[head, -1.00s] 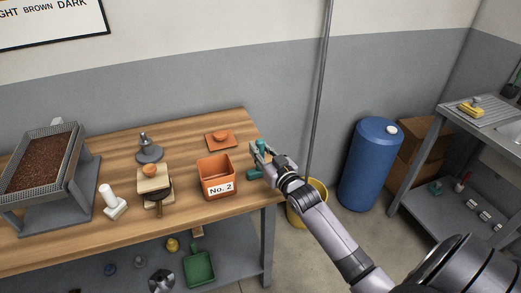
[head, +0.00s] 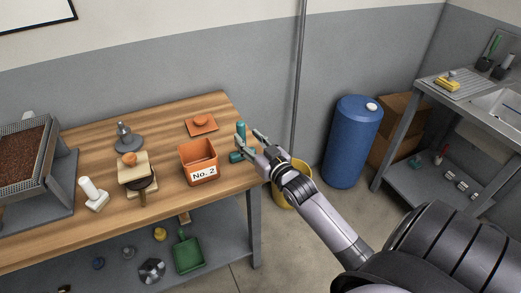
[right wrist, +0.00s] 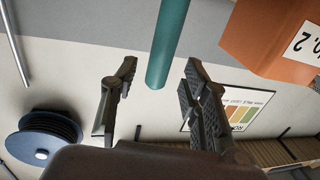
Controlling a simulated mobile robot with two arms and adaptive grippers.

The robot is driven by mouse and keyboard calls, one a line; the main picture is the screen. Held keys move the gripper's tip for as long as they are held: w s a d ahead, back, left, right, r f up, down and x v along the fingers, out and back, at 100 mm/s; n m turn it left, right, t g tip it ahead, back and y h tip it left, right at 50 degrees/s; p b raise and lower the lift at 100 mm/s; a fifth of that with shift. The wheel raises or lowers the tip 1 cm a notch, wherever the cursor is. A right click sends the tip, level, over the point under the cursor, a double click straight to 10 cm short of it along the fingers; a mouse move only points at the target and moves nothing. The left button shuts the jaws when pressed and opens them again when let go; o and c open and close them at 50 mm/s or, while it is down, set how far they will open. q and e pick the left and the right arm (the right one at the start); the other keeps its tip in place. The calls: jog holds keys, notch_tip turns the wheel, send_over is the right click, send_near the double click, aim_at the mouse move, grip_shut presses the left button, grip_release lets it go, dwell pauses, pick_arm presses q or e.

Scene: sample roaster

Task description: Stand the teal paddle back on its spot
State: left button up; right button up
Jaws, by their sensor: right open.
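The teal paddle (head: 241,131) is at the right end of the wooden table, its upright handle showing above my gripper. Another teal part (head: 240,156) shows lower, beside the gripper; I cannot tell how it joins the handle. My right gripper (head: 251,139) is open, just right of the handle. In the right wrist view, the teal handle (right wrist: 170,40) lies ahead of the two spread fingers (right wrist: 160,75), in line with the gap between them, and no finger is seen closed on it. My left gripper is not in view.
An orange bin marked No. 2 (head: 199,164) stands close left of the paddle. An orange tray (head: 201,126) lies behind it. A wood-topped block (head: 133,168) and a white tamper-like piece (head: 94,196) stand further left. A yellow bucket (head: 297,190) and blue barrel (head: 353,143) stand right.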

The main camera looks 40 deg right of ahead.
jog(key=s, duration=0.7)
jog(key=shift+s+a, duration=0.2)
jog(key=shift+a, duration=0.1)
